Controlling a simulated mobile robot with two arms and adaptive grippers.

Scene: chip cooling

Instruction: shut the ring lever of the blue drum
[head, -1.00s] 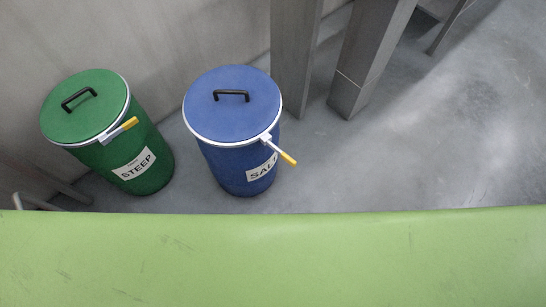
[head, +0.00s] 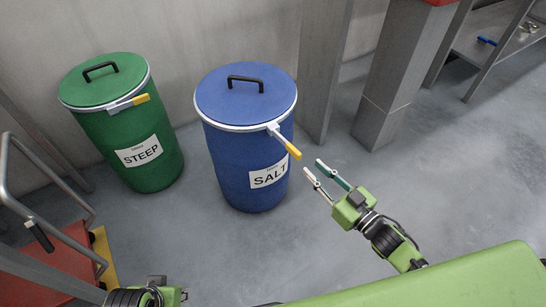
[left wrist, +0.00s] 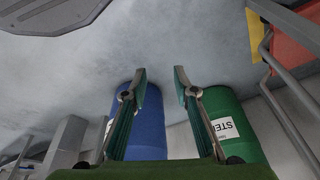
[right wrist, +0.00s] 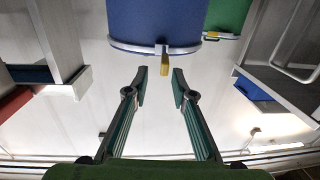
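The blue drum (head: 236,172) with a SALT label stands upright on the floor, its lid (head: 245,92) on. Its ring lever (head: 287,143) has a yellow grip and sticks out from the rim at the front right. My right gripper (head: 313,167) is open and empty, just right of the grip and apart from it. In the right wrist view, the yellow grip (right wrist: 164,66) shows beyond and between the open fingertips (right wrist: 160,76).
A green drum (head: 112,135) labelled STEEP stands left of the blue one, its lever (head: 128,104) lying along the rim. Grey posts (head: 388,90) stand behind at the right. A red and yellow cart (head: 68,255) is at the lower left.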

